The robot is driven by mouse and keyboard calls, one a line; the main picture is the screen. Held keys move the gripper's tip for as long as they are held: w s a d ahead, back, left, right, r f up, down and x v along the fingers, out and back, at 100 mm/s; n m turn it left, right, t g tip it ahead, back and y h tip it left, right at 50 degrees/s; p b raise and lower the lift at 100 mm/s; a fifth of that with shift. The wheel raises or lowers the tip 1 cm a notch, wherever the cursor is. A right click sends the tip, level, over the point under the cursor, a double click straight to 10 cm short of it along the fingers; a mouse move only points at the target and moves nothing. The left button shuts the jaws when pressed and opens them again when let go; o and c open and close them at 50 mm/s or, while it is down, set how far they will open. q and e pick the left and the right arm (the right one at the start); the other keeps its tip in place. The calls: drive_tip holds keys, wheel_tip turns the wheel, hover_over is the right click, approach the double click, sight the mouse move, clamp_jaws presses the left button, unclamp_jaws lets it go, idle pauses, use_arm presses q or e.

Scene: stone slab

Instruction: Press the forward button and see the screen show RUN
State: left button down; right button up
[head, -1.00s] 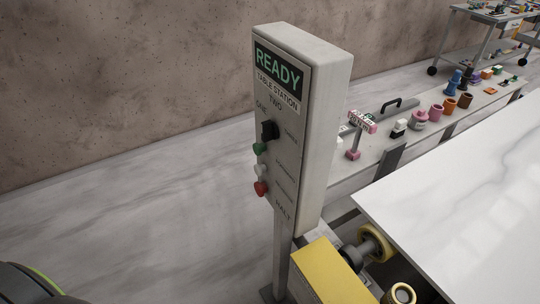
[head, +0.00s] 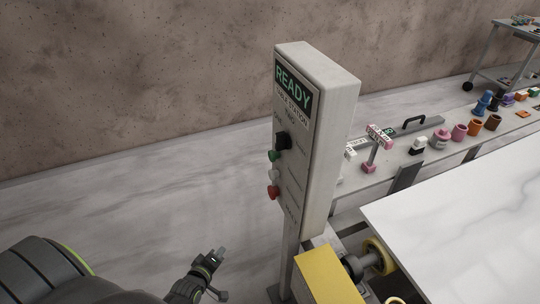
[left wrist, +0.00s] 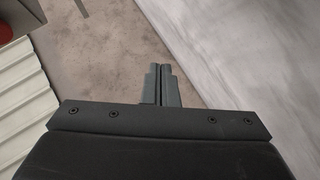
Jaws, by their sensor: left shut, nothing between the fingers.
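The control box (head: 325,150) stands on a post beside the stone slab table in the head view. Its screen (head: 293,87) shows READY in green. Below it are a black selector knob (head: 283,141), a green button (head: 273,155), a white button (head: 274,175) and a red button (head: 272,192). The small labels beside the buttons are too oblique to read. My left gripper (head: 219,253) is at the bottom, left of and lower than the box, touching nothing. In the left wrist view its fingers (left wrist: 161,84) are together and empty. My right gripper is out of view.
A white stone slab (head: 465,220) lies at the right, with a yellow block (head: 328,275) and rollers (head: 378,258) at its near left corner. A long bench behind holds cups and a pink stand (head: 377,150). The floor left of the box is clear.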

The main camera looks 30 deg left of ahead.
sight(274, 155)
use_arm(q)
drive_tip(key=w+r+n+t+p, duration=0.1)
drive_tip(key=w+r+n+t, duration=0.1)
drive_tip(key=r, duration=0.8)
drive_tip(key=w+r+n+t+p, duration=0.1)
drive_tip(key=w+r+n+t, duration=0.2)
drive_tip(key=r, duration=0.7)
drive_tip(key=w+d+r+n+t+p, duration=0.1)
drive_tip(key=w+r+n+t, duration=0.2)
drive_tip(key=r, duration=0.8)
drive_tip(key=shift+n, duration=1.2)
drive_tip(key=shift+d, duration=0.15)
drive_tip(key=w+d, duration=0.5)
drive_tip(key=w, duration=0.1)
drive_tip(key=shift+w+d, duration=0.35)
